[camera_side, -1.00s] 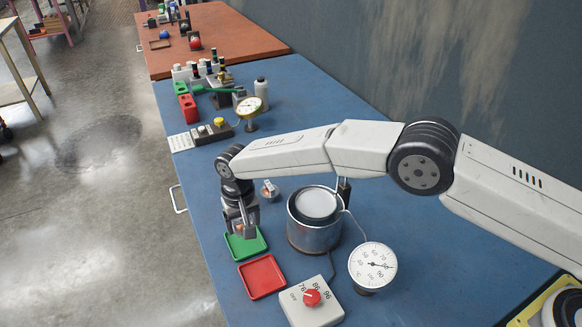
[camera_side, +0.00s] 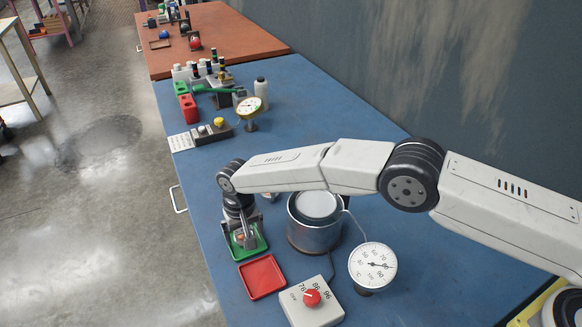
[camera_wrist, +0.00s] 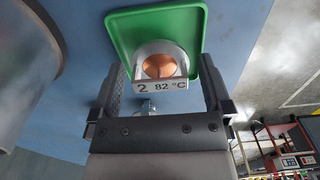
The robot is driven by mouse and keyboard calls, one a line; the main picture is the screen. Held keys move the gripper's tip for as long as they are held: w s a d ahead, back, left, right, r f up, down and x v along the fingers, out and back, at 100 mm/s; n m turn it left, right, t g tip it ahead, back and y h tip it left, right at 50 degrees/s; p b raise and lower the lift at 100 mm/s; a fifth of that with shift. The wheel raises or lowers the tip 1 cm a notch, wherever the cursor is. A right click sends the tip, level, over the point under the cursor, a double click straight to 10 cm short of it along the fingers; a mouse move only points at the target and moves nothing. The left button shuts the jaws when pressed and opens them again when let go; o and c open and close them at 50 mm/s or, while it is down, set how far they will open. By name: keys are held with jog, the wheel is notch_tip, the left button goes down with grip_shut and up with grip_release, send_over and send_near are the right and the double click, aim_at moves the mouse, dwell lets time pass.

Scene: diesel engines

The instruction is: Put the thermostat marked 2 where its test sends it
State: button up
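The thermostat marked 2 (camera_wrist: 160,70), with a label reading "2 82 °C" and a copper-coloured centre, sits upright on the green tray (camera_wrist: 114,22) in the wrist view. In the side view it shows small at my fingers (camera_side: 250,240), over the green tray (camera_side: 236,255). My gripper (camera_wrist: 163,80) is open around it, with a gap visible between each finger and the thermostat. The red tray (camera_side: 262,277) is empty, just in front of the green one. The metal pot (camera_side: 313,228) stands to the right of my gripper.
A dial thermometer (camera_side: 373,266) and a control box with a red knob (camera_side: 312,300) stand at the front right. Another small part (camera_side: 271,197) is mostly hidden behind my arm. A gauge (camera_side: 249,108), bottles and red and green blocks stand farther back.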

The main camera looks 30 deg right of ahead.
notch_tip(320, 180, up, 12)
jog(key=shift+r, duration=0.15)
dwell(0.8)
dwell(0.5)
jog(key=shift+g, duration=0.4)
jog(key=s+d, duration=0.2)
jog(key=d, duration=0.4)
jog(key=s+d, duration=0.3)
jog(key=d, duration=0.3)
jog(key=s+d, duration=0.3)
jog(key=d, duration=0.3)
jog(key=s+d+r+t, duration=0.3)
jog(key=s+d+r, duration=0.1)
jog(key=s+d, duration=1.2)
jog(key=shift+s+d, duration=0.2)
jog(key=shift+d, duration=0.05)
